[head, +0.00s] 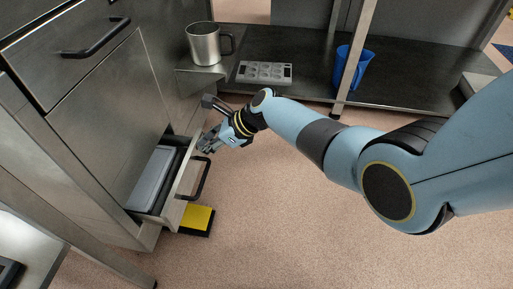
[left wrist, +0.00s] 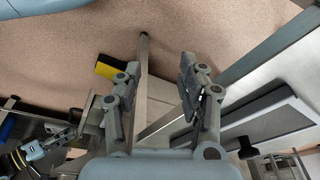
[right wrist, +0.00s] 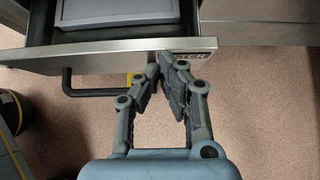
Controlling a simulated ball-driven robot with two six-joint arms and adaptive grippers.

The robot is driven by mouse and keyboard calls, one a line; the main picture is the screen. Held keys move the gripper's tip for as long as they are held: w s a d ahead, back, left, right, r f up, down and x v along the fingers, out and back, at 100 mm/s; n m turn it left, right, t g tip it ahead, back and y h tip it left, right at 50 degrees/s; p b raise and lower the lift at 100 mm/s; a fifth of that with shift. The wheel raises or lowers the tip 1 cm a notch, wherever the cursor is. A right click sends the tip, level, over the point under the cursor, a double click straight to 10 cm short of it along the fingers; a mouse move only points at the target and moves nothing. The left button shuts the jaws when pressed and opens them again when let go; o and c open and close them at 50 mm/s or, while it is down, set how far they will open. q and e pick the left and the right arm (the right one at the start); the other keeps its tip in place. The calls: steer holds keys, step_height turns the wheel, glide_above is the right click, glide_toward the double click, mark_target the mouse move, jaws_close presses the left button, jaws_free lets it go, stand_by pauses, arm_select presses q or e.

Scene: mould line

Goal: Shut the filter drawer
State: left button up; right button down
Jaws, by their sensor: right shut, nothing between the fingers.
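The filter drawer (head: 182,176) stands open low in the steel cabinet, with a grey flat-topped box (head: 152,178) inside. Its dark bar handle (head: 202,178) is on the front panel. My right gripper (head: 206,145) is at the far end of the drawer front. In the right wrist view my right gripper (right wrist: 161,66) is shut and empty, its tips at the drawer front (right wrist: 110,56), beside a partly hidden label; I cannot tell whether they touch. The handle (right wrist: 95,92) is to their left. My left gripper (left wrist: 163,68) is open and empty, outside the head view.
A yellow and black block (head: 197,219) lies on the floor by the drawer front. Floor on the right is clear.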

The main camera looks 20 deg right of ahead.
steer(key=b, duration=0.2)
glide_above(181, 160)
steer(key=d, duration=0.1)
steer(key=shift+s+d+f, duration=0.1)
steer(key=shift+s+f, duration=0.05)
steer(key=shift+s, duration=0.15)
steer(key=shift+w+a, duration=0.35)
steer(key=shift+a, duration=0.15)
arm_select(q)
steer(key=r, duration=0.1)
steer(key=w+r, duration=0.1)
steer(key=shift+d+r+t, duration=0.3)
steer(key=shift+d+t, duration=0.1)
arm_select(e)
steer(key=shift+w+a, duration=0.1)
steer(key=shift+a+r, duration=0.1)
steer(key=shift+r, duration=0.1)
arm_select(q)
steer(key=shift+w, duration=0.1)
